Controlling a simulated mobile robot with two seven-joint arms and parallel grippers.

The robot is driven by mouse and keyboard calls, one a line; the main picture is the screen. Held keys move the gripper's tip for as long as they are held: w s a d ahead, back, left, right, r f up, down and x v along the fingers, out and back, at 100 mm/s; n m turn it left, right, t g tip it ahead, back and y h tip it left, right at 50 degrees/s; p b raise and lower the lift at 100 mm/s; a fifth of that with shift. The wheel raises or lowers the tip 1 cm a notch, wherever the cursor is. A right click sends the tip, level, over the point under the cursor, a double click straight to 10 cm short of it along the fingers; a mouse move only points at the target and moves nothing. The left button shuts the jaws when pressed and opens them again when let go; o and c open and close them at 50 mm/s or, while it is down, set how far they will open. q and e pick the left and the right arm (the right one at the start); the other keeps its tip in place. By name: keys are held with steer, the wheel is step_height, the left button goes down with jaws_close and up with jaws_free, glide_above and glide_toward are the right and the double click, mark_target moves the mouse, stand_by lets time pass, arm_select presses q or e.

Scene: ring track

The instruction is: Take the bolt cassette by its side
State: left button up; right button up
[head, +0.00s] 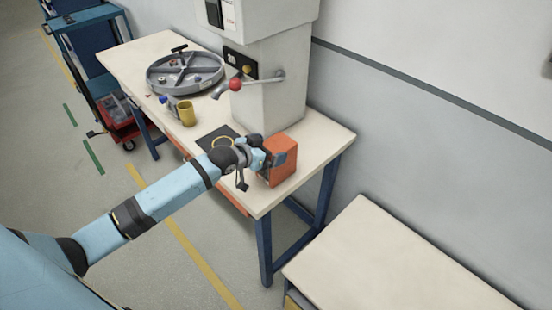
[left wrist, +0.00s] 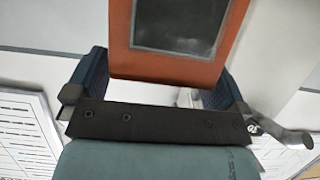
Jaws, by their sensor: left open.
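The bolt cassette, an orange box (head: 283,176), stands on the front right part of the workbench, beside the grey machine column. My left gripper (head: 272,158) is at its left side, with a finger in front of the cassette's upper part. In the left wrist view the orange cassette (left wrist: 122,50) with a dark grey panel fills the top middle. There my left gripper (left wrist: 158,75) has its two dark blue fingers spread, one at each side of the cassette's lower end. Whether the fingers touch it cannot be told. My right gripper is not in view.
A second table (head: 385,265) stands at the lower right.

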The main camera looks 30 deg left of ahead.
arm_select(q)
steer(key=shift+x, duration=1)
steer(key=shift+c, duration=0.5)
steer(key=c, duration=1.5)
steer(key=shift+r, duration=0.1)
steer(key=shift+c, duration=0.3)
steer(key=shift+r, duration=0.1)
